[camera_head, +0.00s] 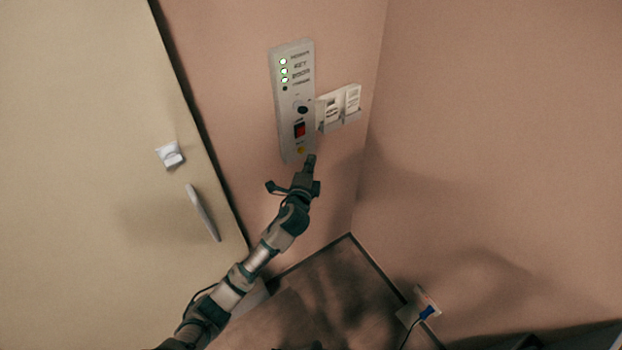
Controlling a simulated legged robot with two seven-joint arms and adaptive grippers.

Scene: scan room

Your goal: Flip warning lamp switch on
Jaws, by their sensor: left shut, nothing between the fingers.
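A tall grey control panel (294,100) is fixed to the pink wall, with several small lights at its top, most of them lit green. Below them is a round dark knob (302,109), then a red rocker switch (299,130), then a yellow button (300,150) near the bottom. The labels are too small to read with certainty, so I cannot tell which control is the warning lamp switch. My left gripper (310,160) is shut and empty at the panel's lower right edge, just below the red switch. I cannot tell whether it touches the panel. My right gripper is not in view.
A wall holder (338,121) with white items is right of the panel. A beige door (90,130) with a latch (170,154) and handle (203,213) is at left. A wall socket with a blue plug (427,312) and cable is low at right.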

